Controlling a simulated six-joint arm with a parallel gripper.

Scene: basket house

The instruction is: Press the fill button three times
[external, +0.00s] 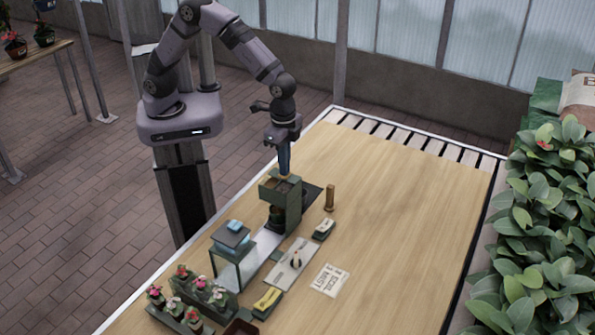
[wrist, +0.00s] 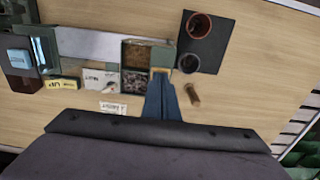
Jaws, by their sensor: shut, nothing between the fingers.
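A dark green dispenser-like box (external: 280,200) stands on the table. In the wrist view its top shows two compartments (wrist: 134,66), one brown and one grey and grainy. My gripper (external: 284,172) points down at the top of this box, with its fingers closed and empty. In the wrist view the blue fingertips (wrist: 160,78) meet a small yellow-edged patch (wrist: 159,70) beside the compartments. This patch may be the fill button, but the fingers partly cover it and no label can be read. I cannot tell whether the fingertips touch it or hover just above.
A wooden peg (external: 330,198) stands right of the box. A dark mat (wrist: 204,42) with a reddish pot and a dark pot lies beside it. A printed card (external: 330,280), a yellow sign (external: 267,300), a blue-topped stand (external: 232,240) and flower pots (external: 187,310) are nearer. The table's right side is clear.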

